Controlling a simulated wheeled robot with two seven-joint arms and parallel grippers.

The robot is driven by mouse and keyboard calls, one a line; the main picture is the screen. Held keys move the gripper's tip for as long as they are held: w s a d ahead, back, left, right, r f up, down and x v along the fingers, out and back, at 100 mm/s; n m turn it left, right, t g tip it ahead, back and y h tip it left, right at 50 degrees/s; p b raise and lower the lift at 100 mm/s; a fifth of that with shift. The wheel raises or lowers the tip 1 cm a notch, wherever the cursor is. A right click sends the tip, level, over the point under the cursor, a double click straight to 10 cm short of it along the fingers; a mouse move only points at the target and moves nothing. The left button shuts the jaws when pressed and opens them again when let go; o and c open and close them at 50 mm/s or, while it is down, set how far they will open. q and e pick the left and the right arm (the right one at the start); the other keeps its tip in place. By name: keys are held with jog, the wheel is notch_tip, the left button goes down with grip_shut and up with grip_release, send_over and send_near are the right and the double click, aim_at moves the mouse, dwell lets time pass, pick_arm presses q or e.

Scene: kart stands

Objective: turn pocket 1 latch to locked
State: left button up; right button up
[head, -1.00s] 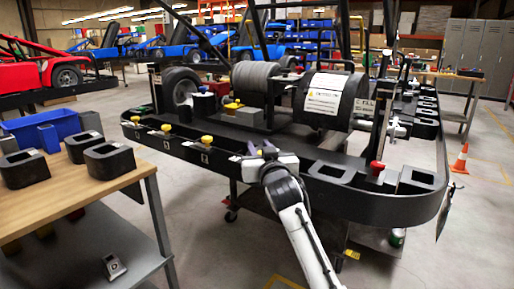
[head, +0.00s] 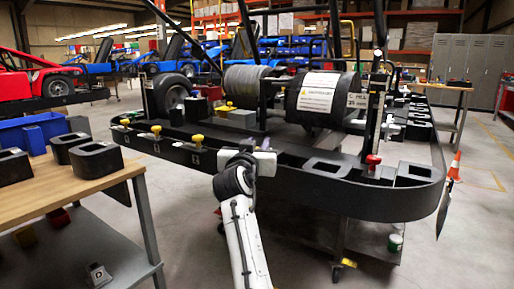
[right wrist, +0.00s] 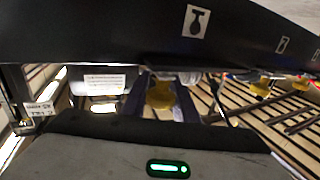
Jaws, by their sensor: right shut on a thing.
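The kart stand's black front rail (head: 310,185) carries a row of yellow latch knobs, with one (head: 197,139) just left of my right gripper. My right gripper (head: 246,148) is at the rail's outer side in the head view, and its wrist hides what it holds there. In the right wrist view a yellow latch knob (right wrist: 160,92) sits between the two dark fingers of the gripper (right wrist: 160,110), which is shut on it. A white pictogram label (right wrist: 196,20) is on the rail near this knob; I cannot read a number on it. My left gripper is not in view.
More yellow knobs (right wrist: 260,88) line the rail in the wrist view. A wooden table (head: 70,195) with black holders (head: 95,160) stands at the left. A red knob (head: 373,160) and an orange cone (head: 455,166) are at the right. Floor is clear in front of the stand.

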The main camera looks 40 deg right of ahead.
jog(key=o, duration=1)
jog(key=v, duration=0.7)
jog(key=shift+s+p, duration=0.2)
jog(key=shift+p, duration=0.15)
jog(key=shift+a, duration=0.15)
